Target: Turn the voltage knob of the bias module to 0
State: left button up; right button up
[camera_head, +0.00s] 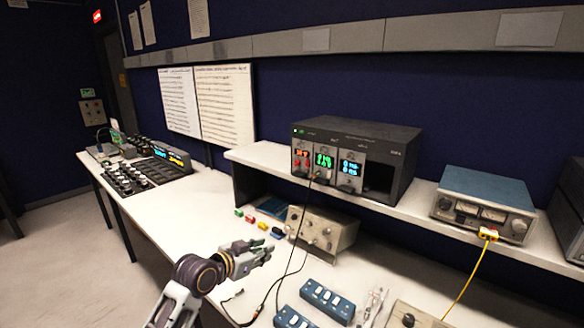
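A dark rack unit (395,150) stands on the raised shelf and holds modules with lit displays. The left module (303,160) has red digits, the middle one (323,166) green digits, and the right one (348,171) blue digits. Small knobs sit below the displays. Labels are too small to read, so I cannot tell which is the bias module or where its voltage knob points. My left gripper (262,250) is over the bench, below and left of the rack and apart from it. Its fingers are too small to read as open or shut. My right gripper is out of view.
A beige box with knobs (322,230) stands under the shelf, close right of my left gripper. Black cables (290,262) hang from the rack across the bench. Blue switch boxes (327,300) lie in front. A blue-topped meter (485,203) with a yellow cable stands right of the rack.

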pick_arm(q)
jog(key=w+r+m+t+h, duration=0.1)
jog(key=w+r, duration=0.3)
jog(key=r, duration=0.5)
jog(key=w+r+m+t+h, duration=0.1)
jog(key=w+r+t+h, duration=0.1)
jog(key=w+r, duration=0.3)
notch_tip(320, 180, up, 4)
jog(key=shift+r, duration=0.25)
jog(key=shift+w+d, duration=0.1)
jog(key=shift+w, duration=0.1)
jog(key=p, duration=0.3)
send_near(295, 164)
jog(key=shift+t, duration=0.3)
jog(key=shift+x, duration=4)
jog(key=shift+s+d+f, duration=0.1)
jog(key=shift+d+f, duration=0.05)
jog(key=shift+c, duration=0.2)
grip_shut()
